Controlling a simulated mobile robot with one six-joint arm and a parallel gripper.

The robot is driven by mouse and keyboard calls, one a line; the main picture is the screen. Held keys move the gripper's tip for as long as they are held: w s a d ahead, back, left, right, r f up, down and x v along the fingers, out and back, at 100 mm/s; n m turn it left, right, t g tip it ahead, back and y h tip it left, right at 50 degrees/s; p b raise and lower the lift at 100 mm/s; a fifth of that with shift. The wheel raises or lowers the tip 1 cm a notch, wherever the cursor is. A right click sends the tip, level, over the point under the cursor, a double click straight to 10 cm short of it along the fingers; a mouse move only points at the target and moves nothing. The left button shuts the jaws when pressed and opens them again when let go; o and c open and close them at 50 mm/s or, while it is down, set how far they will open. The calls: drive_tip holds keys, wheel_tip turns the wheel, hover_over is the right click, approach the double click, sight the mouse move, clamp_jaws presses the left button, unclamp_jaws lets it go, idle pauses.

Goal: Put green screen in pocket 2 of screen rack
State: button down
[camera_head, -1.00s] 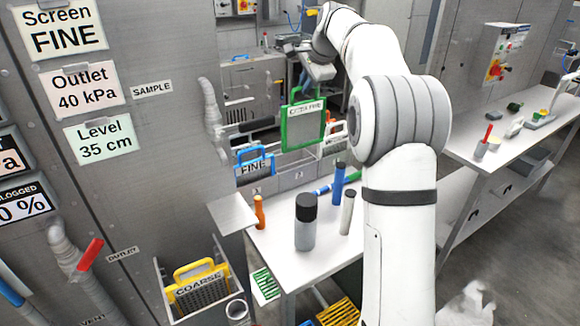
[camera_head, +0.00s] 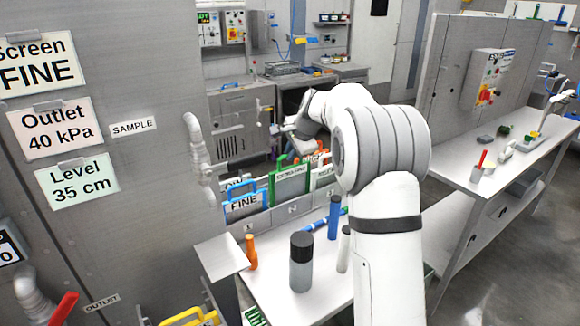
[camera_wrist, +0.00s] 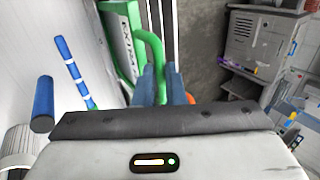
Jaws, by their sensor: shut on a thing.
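The green screen (camera_head: 289,183), labelled along its top, stands upright at the middle pocket of the screen rack (camera_head: 268,220), the one marked 2. Its lower part is hidden behind the rack's front wall, so I cannot tell whether it rests on the bottom. My gripper (camera_wrist: 163,82) is shut on the green handle; the handle also shows in the wrist view (camera_wrist: 150,42). In the head view my arm partly hides the grip. The blue FINE screen (camera_head: 244,204) stands in the left pocket, marked 1. A white-labelled screen (camera_head: 325,175) stands at right, partly hidden.
A grey panel with a pipe (camera_head: 197,145) bounds the left.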

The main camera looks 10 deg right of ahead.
sight(289, 168)
drive_tip(key=shift+f, duration=2.35)
drive_tip(key=c, duration=1.5)
unclamp_jaws()
drive_tip(key=b+v, duration=0.1)
drive_tip(key=v, duration=1.1)
drive_tip(key=s+a+f+n+g+h, duration=0.1)
drive_tip(key=s+f+n, duration=0.2)
drive_tip(key=s, duration=0.9)
drive_tip(key=s+a+f+n+g, duration=0.1)
drive_tip(key=s+f+n, duration=0.2)
drive_tip(key=s, duration=1)
drive_tip(key=s+a+f+n+g+h, duration=0.1)
drive_tip(key=s+f+n, duration=0.3)
drive_tip(key=s, duration=0.9)
drive_tip(key=n, duration=0.3)
drive_tip(key=shift+s+n+g+h, duration=0.25)
drive_tip(key=shift+n+g+h, duration=0.05)
